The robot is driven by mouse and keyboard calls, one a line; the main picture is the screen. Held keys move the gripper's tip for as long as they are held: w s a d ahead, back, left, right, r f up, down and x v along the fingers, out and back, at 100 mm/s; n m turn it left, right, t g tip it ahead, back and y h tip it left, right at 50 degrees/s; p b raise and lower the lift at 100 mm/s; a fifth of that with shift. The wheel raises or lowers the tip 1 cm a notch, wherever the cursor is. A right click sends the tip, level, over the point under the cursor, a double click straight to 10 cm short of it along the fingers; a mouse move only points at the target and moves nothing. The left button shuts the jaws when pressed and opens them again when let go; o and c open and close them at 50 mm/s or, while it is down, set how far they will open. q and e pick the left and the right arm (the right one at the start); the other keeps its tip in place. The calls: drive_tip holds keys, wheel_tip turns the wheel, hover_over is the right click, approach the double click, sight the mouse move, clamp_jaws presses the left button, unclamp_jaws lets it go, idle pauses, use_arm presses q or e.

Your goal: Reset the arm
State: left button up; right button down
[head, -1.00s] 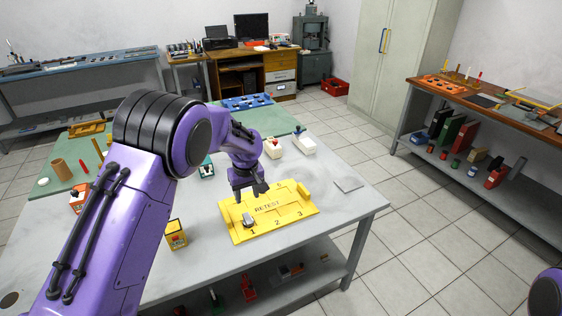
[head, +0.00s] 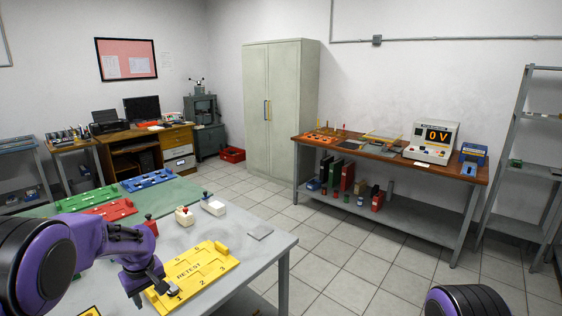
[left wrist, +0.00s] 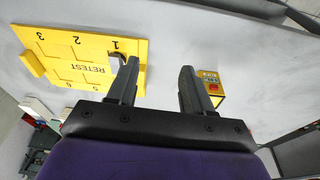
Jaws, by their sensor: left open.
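My left gripper (head: 147,286) is open, at the left end of the yellow RETEST tray (head: 212,262) on the grey table. In the left wrist view, its two fingers (left wrist: 160,70) are spread apart with nothing between them. One finger is beside the tray (left wrist: 65,50) near the number 1. A small grey metal piece (left wrist: 116,60) is at that spot, partly hidden by the finger; I cannot tell whether they touch. My right gripper is out of view.
A yellow box (left wrist: 210,84) stands beside the other finger. Red (head: 108,208) and blue (head: 148,180) trays lie on the green mat. White blocks (head: 213,205) stand behind the RETEST tray. A bench (head: 397,150) with a 0 V meter (head: 433,142) stands right, across open floor.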

use_arm(q)
drive_tip(key=s+d+f+m+t+y, duration=0.1)
drive_tip(key=s+f+t, duration=0.2)
drive_tip(key=s+f, duration=0.4)
drive_tip(key=s+d+f+m+t+y, duration=0.15)
drive_tip(key=s+f, duration=0.25)
drive_tip(key=f, duration=0.5)
drive_tip(key=s+d+f+g+b, duration=0.1)
drive_tip(key=s+f, duration=0.3)
drive_tip(key=s, duration=0.8)
drive_tip(key=s+d+f+g+b, duration=0.1)
drive_tip(key=s+f, duration=0.2)
drive_tip(key=s, duration=1)
drive_tip(key=shift+s+d+f+g, duration=0.2)
drive_tip(key=shift+s+f+g, duration=0.1)
drive_tip(key=shift+f+g, duration=0.05)
drive_tip(key=shift+h, duration=0.25)
